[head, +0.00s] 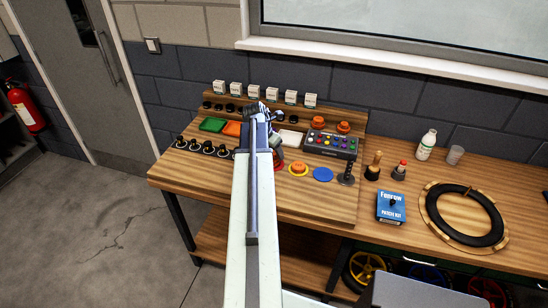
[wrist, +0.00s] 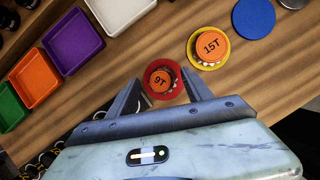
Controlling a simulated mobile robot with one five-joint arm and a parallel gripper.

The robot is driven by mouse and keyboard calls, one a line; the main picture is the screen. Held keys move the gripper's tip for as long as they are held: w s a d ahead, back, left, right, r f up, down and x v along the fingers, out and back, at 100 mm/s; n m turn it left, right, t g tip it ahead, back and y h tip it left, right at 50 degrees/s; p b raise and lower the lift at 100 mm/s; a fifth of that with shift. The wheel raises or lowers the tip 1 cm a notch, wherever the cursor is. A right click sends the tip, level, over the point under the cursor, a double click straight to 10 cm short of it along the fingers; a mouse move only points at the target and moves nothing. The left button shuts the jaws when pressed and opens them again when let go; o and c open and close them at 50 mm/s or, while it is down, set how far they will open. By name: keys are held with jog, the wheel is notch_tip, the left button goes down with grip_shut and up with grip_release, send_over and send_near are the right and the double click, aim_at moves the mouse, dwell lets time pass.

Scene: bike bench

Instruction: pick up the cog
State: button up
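In the wrist view an orange-capped cog marked 9T (wrist: 161,81) sits on a red round base (wrist: 150,72). A second orange-capped cog marked 15T (wrist: 210,44) sits on a yellow base to its upper right. It also shows in the head view (head: 299,168). My gripper (wrist: 163,78) is open and empty, its two fingers on either side of the 9T cog in the picture. I cannot tell how far above it they are.
White (wrist: 120,10), purple (wrist: 72,41), orange (wrist: 34,77) and green (wrist: 9,107) trays lie left of the cogs.

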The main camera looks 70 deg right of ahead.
grip_shut()
jog(key=shift+r, duration=0.1)
